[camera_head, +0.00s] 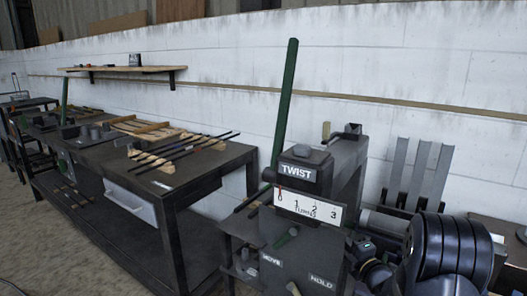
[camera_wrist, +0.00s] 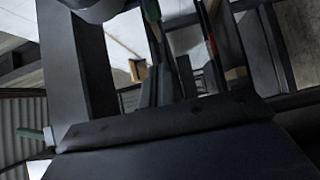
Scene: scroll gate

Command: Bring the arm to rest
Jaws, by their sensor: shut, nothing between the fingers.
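My arm (camera_head: 450,250) is folded at the lower right of the head view, beside the dark twist machine (camera_head: 300,240). My gripper (camera_wrist: 172,78) shows in the wrist view as narrow dark fingers, shut and empty. Its fingertips are hard to make out against the dark metal. In the head view my gripper cannot be picked out among the dark links. I cannot tell whether any part of my arm touches the machine.
Upright grey channels (camera_head: 418,170) stand behind my arm. A workbench (camera_head: 225,155) with rods and wooden racks is to the left. A shelf (camera_head: 125,69) hangs on the white wall.

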